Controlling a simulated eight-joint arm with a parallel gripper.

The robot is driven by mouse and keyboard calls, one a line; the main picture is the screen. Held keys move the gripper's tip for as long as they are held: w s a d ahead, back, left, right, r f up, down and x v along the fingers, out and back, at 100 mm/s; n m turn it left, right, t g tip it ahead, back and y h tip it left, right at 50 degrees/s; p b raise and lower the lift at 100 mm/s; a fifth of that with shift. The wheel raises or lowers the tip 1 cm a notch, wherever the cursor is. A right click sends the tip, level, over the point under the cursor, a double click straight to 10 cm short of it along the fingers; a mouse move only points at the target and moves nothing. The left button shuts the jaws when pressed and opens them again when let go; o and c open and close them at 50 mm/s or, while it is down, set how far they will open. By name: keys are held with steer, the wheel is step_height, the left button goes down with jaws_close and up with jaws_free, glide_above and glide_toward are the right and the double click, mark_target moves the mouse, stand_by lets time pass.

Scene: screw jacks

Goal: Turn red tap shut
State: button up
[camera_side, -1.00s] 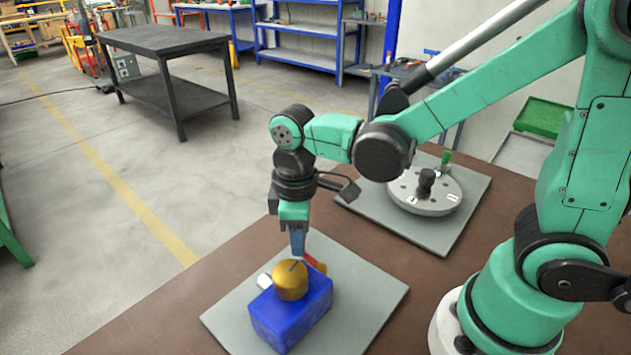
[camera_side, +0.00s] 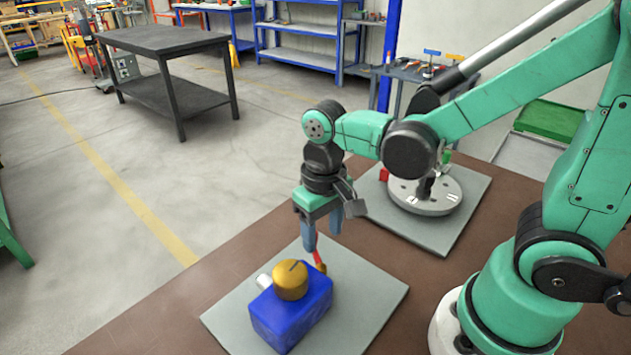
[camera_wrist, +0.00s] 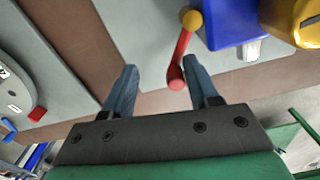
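The red tap is a red lever (camera_side: 318,259) with an orange end (camera_side: 322,268), at the far side of a blue block (camera_side: 292,316). In the wrist view the red lever (camera_wrist: 182,58) runs from its orange end (camera_wrist: 192,20) beside the block toward my gripper. My gripper (camera_side: 322,232) is open above the lever's free end. In the wrist view the free end shows between the fingers of my gripper (camera_wrist: 162,88), close to the right finger. I cannot tell whether they touch.
A brass knob (camera_side: 290,281) tops the blue block, and a pale stub (camera_side: 264,281) sticks out at its left. The block stands on a grey plate (camera_side: 375,285). A second plate behind holds a round dial (camera_side: 425,194) and a red piece (camera_side: 384,174).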

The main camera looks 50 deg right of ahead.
steer(key=m, duration=0.1)
steer(key=s+m, duration=0.1)
steer(key=m, duration=0.1)
steer(key=shift+s+d+m, duration=0.15)
steer(key=shift+d+m, duration=0.15)
steer(key=shift+d, duration=0.1)
steer(key=m, duration=0.1)
steer(key=s+m, duration=0.1)
steer(key=m, duration=0.1)
steer(key=shift+s+d, duration=0.1)
steer(key=shift+s, duration=0.05)
steer(key=w+d+r+n+t, duration=0.2)
steer(key=w+r+n+t, duration=0.1)
steer(key=r+n+t, duration=0.4)
steer(key=shift+w+d+n, duration=0.25)
steer(key=shift+d+n, duration=0.05)
steer(key=shift+n, duration=0.2)
